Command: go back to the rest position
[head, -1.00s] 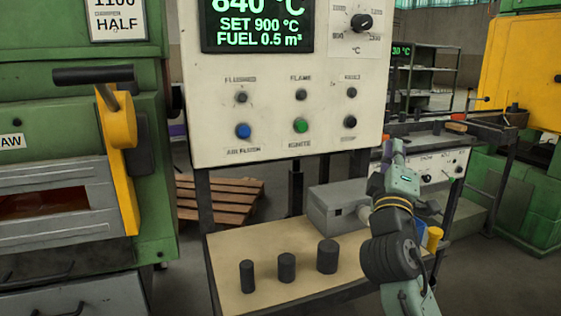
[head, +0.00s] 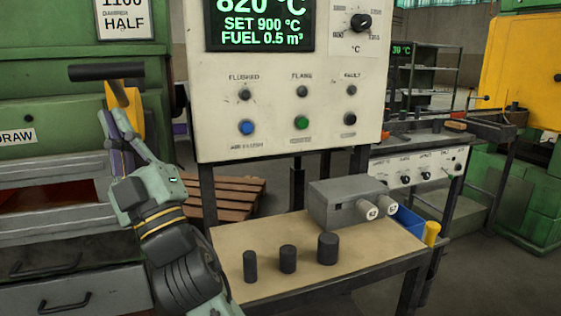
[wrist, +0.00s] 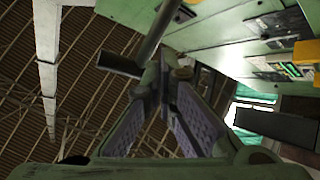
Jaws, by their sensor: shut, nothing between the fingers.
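My gripper (head: 113,116) is at the left of the head view, raised in front of the green furnace (head: 60,115). Its fingers point up towards the yellow lever arm (head: 134,98) with the dark handle (head: 105,72). I cannot tell whether they touch it. In the wrist view the fingers (wrist: 166,82) come together at their tips with nothing between them. A dark bar and a pale rod show close beyond the tips. My arm hides part of the furnace front and drawer.
The control panel (head: 290,105) reads 820 °C, set 900. Below it a table (head: 345,268) carries dark cylinders (head: 288,259) and a grey box (head: 345,203). A wooden pallet (head: 225,196) lies behind.

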